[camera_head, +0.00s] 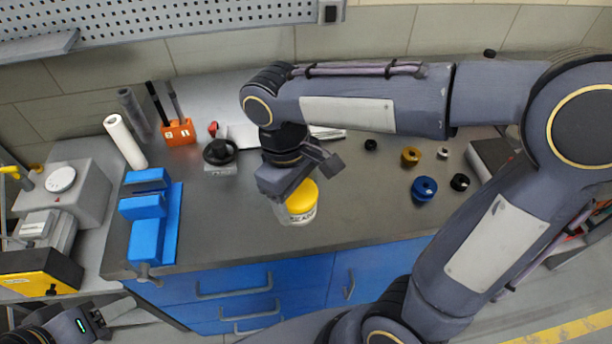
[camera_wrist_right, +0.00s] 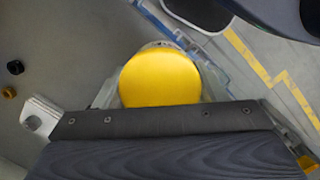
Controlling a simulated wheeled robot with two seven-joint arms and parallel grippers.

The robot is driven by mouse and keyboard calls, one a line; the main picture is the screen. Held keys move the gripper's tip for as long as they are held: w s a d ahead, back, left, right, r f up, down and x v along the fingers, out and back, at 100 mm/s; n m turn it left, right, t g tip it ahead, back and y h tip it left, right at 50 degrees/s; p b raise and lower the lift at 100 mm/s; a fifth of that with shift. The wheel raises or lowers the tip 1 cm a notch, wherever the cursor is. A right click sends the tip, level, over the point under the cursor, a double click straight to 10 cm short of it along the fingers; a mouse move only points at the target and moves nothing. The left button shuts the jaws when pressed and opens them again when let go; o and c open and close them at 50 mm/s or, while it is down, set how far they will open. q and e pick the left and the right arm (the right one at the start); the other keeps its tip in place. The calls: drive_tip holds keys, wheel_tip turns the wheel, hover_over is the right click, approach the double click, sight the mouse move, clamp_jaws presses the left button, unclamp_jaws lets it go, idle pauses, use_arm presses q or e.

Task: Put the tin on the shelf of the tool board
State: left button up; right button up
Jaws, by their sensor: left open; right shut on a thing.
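The tin (camera_head: 302,204) is white with a yellow lid and looks upright near the front of the grey bench. Its lid (camera_wrist_right: 160,78) fills the middle of the right wrist view. My right gripper (camera_head: 298,178) is shut on the tin from above and hides part of it. I cannot tell whether the tin's base touches the bench. The tool board (camera_head: 190,18) is a perforated grey panel on the back wall. Its shelf (camera_head: 38,48) juts out at the upper left and its visible top looks bare. My left gripper (camera_head: 118,312) is open and empty at the lower left.
A black knobbed device (camera_head: 220,154) is left of the tin. Small round parts (camera_head: 424,188) lie to the right.

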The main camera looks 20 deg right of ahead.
drive_tip(key=w+d+f, duration=0.2)
drive_tip(key=w, duration=0.1)
drive_tip(key=w+d+f+p, duration=0.1)
drive_tip(key=w+d+f, duration=0.1)
drive_tip(key=w+f, duration=0.1)
drive_tip(key=w+d+f, duration=0.1)
drive_tip(key=w+f, duration=0.1)
drive_tip(key=w, duration=0.1)
drive_tip(key=shift+w+d+f+p, duration=0.25)
drive_tip(key=shift+d+f+p, duration=0.15)
drive_tip(key=shift+w+d+f, duration=0.25)
drive_tip(key=shift+w+f, duration=0.1)
drive_tip(key=shift+f, duration=0.15)
wheel_tip(320, 180, down, 4)
drive_tip(key=shift+w+d+r, duration=0.1)
drive_tip(key=shift+w+r, duration=0.05)
drive_tip(key=shift+r, duration=0.1)
drive_tip(key=shift+f, duration=0.2)
drive_tip(key=o, duration=1.2)
drive_tip(key=shift+r, duration=0.1)
